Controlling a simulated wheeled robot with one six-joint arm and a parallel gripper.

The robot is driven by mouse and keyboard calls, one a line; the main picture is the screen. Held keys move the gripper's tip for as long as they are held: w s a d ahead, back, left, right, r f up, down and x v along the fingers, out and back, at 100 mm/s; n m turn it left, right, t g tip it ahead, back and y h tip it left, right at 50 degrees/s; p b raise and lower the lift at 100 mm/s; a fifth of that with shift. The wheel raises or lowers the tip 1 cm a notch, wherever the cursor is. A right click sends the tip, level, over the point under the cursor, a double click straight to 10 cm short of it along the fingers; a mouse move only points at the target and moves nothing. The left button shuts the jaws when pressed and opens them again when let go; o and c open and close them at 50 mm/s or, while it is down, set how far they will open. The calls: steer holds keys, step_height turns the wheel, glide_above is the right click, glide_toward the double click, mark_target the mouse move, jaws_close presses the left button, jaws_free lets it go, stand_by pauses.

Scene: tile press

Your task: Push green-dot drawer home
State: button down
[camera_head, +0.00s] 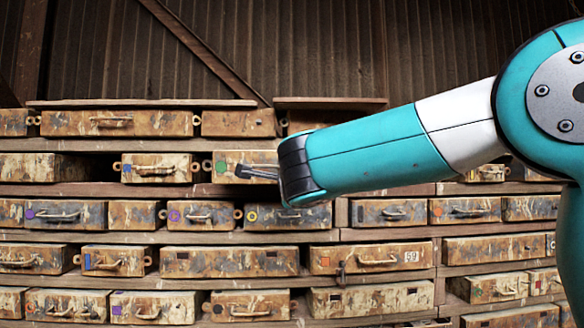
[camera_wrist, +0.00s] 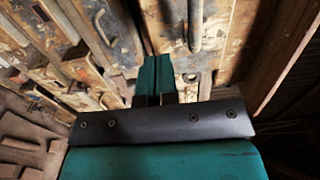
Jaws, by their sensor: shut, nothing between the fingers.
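The green-dot drawer (camera_head: 228,160) is a worn, rusty-tan drawer in the second row from the top in the head view, with a green dot at its left. Its front looks a little proud of the blue-dot drawer beside it. My dark wrist covers its right end. My gripper (camera_wrist: 156,68) shows shut and empty in the wrist view, its teal fingers together and pointing at the drawer fronts. A handle (camera_wrist: 195,28) shows just beyond the fingertips to the right; I cannot tell whether they touch anything.
The blue-dot drawer (camera_head: 155,167) is to the left, with a dark gap beyond it. Rows of similar drawers fill the rack above and below, several standing out from wooden shelves (camera_head: 180,189). A drawer with a purple dot (camera_head: 200,215) is just below.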

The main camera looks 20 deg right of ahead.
steer(key=shift+w+d, duration=0.2)
steer(key=shift+w, duration=0.45)
steer(key=x, duration=1.1)
steer(key=shift+w+b, duration=0.1)
steer(key=shift+b, duration=0.3)
steer(key=shift+r, duration=0.1)
